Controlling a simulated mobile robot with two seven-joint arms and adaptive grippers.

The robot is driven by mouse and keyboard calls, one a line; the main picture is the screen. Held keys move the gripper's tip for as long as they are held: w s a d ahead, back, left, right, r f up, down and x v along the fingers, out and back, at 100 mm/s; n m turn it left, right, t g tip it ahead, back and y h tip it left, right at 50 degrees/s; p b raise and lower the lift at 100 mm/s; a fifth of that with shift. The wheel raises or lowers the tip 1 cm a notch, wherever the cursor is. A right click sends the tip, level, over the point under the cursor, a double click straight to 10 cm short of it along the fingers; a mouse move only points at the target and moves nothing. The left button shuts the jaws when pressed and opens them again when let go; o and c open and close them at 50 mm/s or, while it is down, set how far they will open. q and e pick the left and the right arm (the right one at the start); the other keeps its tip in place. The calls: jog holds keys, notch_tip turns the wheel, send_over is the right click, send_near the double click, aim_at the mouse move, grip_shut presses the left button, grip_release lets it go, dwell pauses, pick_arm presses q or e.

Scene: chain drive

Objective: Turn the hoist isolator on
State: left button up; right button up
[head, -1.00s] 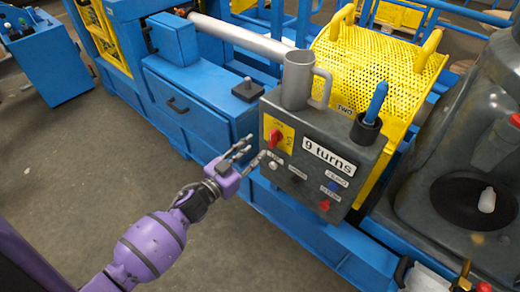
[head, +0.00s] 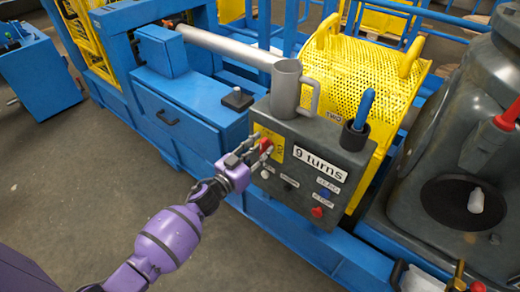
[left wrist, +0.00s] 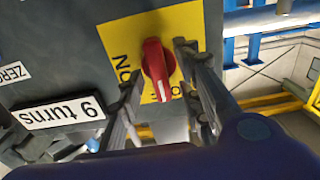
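The isolator is a red rotary handle (left wrist: 155,62) on a yellow plate (left wrist: 196,25) on the face of a dark grey control box (head: 290,205). In the left wrist view, its white mark points to the picture's bottom, at lettering partly covered by the handle. The word ON, upside down, stands left of the handle. My left gripper (head: 262,154) is open at the box, its fingers on either side of the red handle. A gap shows at the handle's left; I cannot tell whether the right finger touches. My right gripper is not in view.
The box bears a "9 turns" display (head: 319,164), a blue button (head: 324,194) and a red button (head: 317,212). A grey mug (head: 287,88) and a dark cup with a blue-handled thing (head: 363,110) stand on top. Open floor (head: 100,170) lies to the left.

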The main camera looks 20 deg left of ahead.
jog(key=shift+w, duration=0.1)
pick_arm(q)
grip_shut()
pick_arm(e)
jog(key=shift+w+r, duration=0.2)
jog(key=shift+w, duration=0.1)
